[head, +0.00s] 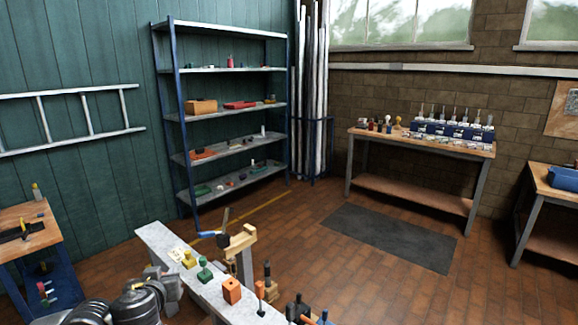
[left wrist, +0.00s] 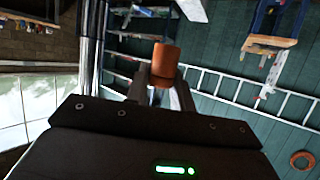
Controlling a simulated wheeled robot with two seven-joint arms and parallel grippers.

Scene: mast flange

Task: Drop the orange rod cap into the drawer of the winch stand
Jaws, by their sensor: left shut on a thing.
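The orange rod cap (left wrist: 165,62) is a short orange cylinder in the left wrist view. My left gripper (left wrist: 160,82) is shut on it, with dark fingers on both sides. In the head view my grey left arm shows at the bottom left; the cap cannot be made out there. A blue stand with a wooden top (head: 28,228) is at the left edge of the head view; I cannot tell whether it is the winch stand. No open drawer is clear in either view. My right gripper does not show.
A narrow pale bench (head: 158,239) in front carries an orange block (head: 232,291), small knobs and upright handles. A blue shelf rack (head: 228,112) stands at the wall beside a ladder (head: 85,115). Open brick floor (head: 300,240) and a dark mat (head: 390,238) lie beyond.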

